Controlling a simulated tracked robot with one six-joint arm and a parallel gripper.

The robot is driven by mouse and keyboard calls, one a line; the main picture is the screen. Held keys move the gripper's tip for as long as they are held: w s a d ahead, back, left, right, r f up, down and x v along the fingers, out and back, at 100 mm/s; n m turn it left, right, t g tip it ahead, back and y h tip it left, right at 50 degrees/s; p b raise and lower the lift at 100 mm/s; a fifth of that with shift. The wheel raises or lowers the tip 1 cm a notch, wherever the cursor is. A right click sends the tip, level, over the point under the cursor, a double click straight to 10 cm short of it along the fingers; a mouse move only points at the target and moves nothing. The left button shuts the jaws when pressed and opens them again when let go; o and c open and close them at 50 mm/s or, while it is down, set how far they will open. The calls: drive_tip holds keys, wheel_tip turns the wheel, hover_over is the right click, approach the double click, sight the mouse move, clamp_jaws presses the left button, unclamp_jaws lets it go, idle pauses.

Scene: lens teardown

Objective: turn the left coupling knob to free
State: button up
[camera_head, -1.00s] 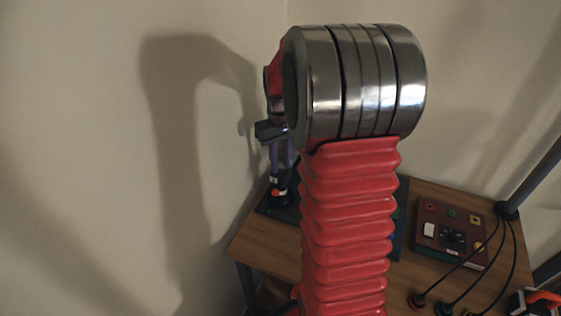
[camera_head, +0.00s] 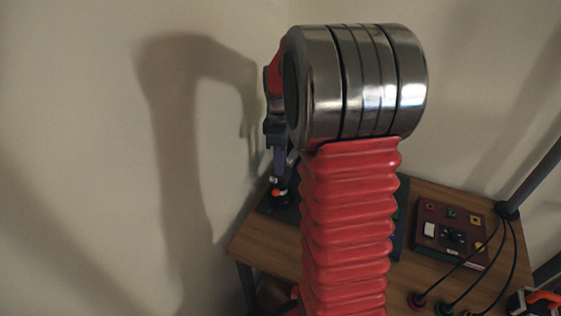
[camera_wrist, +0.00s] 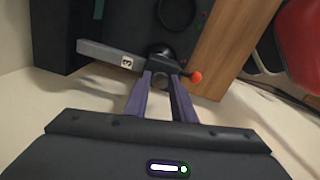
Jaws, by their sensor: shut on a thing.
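In the head view my gripper (camera_head: 279,174) is partly hidden behind my arm. The ball end (camera_head: 278,192) shows just below it. The exact finger contact is hard to see.
The dark board lies on a wooden table (camera_head: 262,250) close to the left wall (camera_head: 90,150). A dark red control box (camera_head: 462,222) with a dial and small buttons stands at the right. Black cables (camera_head: 508,262) run in front of it.

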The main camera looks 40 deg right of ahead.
drive_tip(key=shift+n, duration=0.4)
drive_tip(key=o, duration=1.1)
drive_tip(key=shift+c, duration=0.2)
drive_tip(key=shift+r, duration=0.1)
wheel_tip(320, 180, up, 14)
drive_tip(key=shift+f, duration=0.25)
idle(0.3)
